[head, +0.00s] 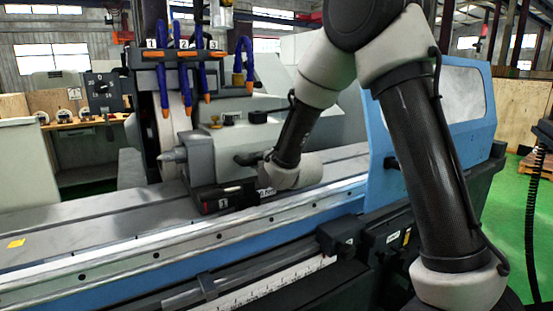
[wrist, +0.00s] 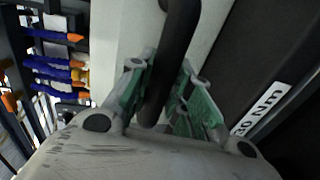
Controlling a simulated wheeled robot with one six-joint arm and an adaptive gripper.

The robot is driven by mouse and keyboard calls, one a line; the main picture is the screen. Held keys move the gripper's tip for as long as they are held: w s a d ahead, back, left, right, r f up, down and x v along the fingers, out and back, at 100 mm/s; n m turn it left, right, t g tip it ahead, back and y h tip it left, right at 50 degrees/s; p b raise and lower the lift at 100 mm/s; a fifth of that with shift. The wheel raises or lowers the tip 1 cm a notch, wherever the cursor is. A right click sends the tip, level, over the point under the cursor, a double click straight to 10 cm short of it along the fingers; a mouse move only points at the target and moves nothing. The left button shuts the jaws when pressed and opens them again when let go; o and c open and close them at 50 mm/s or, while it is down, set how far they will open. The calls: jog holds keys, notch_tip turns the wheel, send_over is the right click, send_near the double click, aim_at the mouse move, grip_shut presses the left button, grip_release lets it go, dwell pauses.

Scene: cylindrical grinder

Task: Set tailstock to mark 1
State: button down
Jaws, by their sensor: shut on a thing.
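The grey tailstock (head: 235,140) sits on the machine's table in the middle of the head view, its pointed centre (head: 172,155) facing left. A dark block marked 1 (head: 222,203) is at its base. My gripper (wrist: 158,95) is shut on a dark bar-like handle (wrist: 182,25) in the wrist view, with green-lined fingers on both sides of it. In the head view my wrist is close against the tailstock's right front, and the fingers cannot be made out there. A yellow mark (head: 16,243) lies on the table far left.
The long table (head: 100,220) is clear left of the tailstock. Blue coolant hoses (head: 203,60) with orange tips hang behind and above it, near labels 1, 2 and 3. A blue guard (head: 430,110) stands right. A white scale (head: 280,285) runs along the front.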

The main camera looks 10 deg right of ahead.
send_near(223, 164)
jog(key=x, duration=0.4)
jog(key=shift+w+a+f, duration=0.1)
jog(key=shift+a+f, duration=0.05)
jog(key=shift+f, duration=0.05)
jog(key=c, duration=1.3)
grip_release()
jog(key=shift+r, duration=0.15)
jog(key=o, duration=0.9)
notch_tip(223, 164, up, 10)
jog(key=shift+w+r, duration=0.1)
jog(key=shift+w, duration=0.05)
jog(key=shift+r, duration=0.15)
jog(key=c, duration=0.4)
jog(key=shift+f, duration=0.25)
jog(key=c, duration=0.5)
